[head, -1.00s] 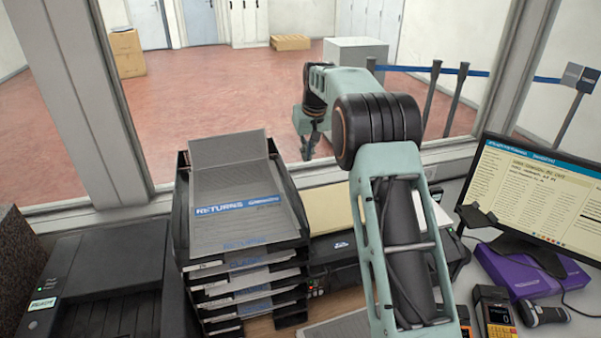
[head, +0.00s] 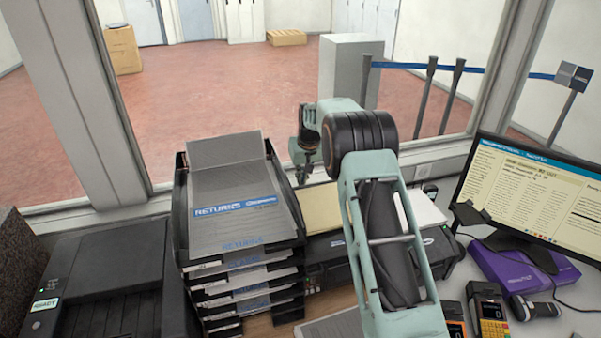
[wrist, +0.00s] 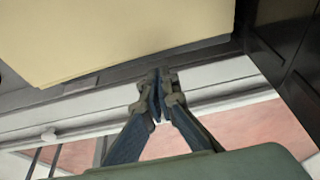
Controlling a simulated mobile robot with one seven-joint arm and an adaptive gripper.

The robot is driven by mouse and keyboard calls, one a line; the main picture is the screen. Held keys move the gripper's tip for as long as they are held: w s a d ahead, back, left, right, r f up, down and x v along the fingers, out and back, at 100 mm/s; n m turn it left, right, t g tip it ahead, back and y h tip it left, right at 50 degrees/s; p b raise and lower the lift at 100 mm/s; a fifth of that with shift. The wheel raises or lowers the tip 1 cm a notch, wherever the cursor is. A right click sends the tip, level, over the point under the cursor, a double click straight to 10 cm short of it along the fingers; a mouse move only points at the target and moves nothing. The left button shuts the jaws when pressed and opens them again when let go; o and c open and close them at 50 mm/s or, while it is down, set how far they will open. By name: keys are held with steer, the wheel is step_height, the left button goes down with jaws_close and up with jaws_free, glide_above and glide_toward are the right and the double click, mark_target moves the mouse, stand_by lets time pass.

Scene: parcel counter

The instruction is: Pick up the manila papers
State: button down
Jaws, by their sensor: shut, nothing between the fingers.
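My gripper (head: 301,178) hangs at the far side of the papers, by the window opening, and points down. In the wrist view my gripper (wrist: 158,88) has its fingertips together, empty and just beside the papers' edge. I cannot tell its exact height above them.
A stack of black letter trays (head: 285,190) holding grey RETURNS papers (head: 225,222) stands close left of the papers. The window frame runs behind. A monitor (head: 530,190), purple box (head: 520,268) and card terminals (head: 490,312) are at right. A dark printer (head: 95,290) is at left.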

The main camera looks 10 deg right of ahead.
steer(key=shift+s+d, duration=0.15)
steer(key=shift+s, duration=0.65)
steer(key=shift+s+f, duration=0.1)
steer(key=shift+s, duration=0.05)
